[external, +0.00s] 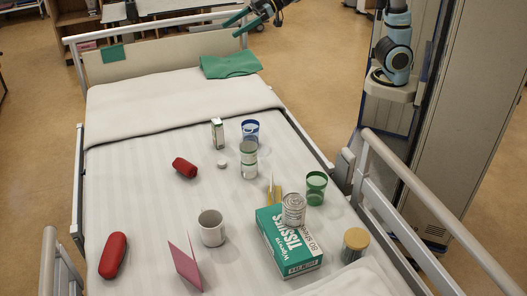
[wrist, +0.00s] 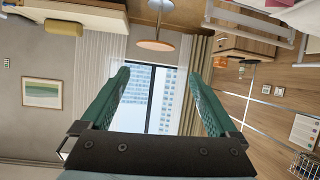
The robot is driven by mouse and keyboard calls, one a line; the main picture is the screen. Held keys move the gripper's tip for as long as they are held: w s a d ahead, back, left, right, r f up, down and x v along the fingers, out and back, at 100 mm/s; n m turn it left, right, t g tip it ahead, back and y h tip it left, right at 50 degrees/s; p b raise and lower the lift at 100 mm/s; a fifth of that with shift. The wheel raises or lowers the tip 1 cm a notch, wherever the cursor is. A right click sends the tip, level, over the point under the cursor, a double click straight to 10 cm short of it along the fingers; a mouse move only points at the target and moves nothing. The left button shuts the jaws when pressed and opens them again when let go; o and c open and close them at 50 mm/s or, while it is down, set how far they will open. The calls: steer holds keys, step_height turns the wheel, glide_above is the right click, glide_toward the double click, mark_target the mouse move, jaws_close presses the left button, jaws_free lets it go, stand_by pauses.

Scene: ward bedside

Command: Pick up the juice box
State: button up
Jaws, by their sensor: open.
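The juice box looks to be the small white and green carton (external: 217,133) standing upright on the bed, left of a blue cup (external: 251,127). My gripper (external: 236,23) is in the air at the top of the external view, beyond the head of the bed and well apart from the carton. Its two green fingers are spread with nothing between them. In the wrist view my gripper (wrist: 158,74) faces a window and curtains, and the carton is not in that view.
A mug (external: 212,228), tissue box (external: 290,248), can (external: 293,210) and green cup (external: 316,188) stand closer. Bed rails (external: 420,205) flank the bed.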

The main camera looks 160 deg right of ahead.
steer(key=s+d+f+b, duration=0.2)
steer(key=s+d+b, duration=0.2)
steer(key=s+d, duration=0.15)
steer(key=p, duration=0.1)
glide_toward(213, 129)
steer(key=f, duration=0.1)
steer(key=shift+t, duration=0.4)
steer(key=x, duration=0.5)
steer(key=shift+s+d+f, duration=0.15)
steer(key=shift+s, duration=0.1)
steer(key=shift+r+b+x, duration=0.2)
steer(key=shift+b+x, duration=0.1)
steer(key=shift+x, duration=2.6)
steer(key=shift+d, duration=0.15)
steer(key=shift+c, duration=0.2)
jaws_close()
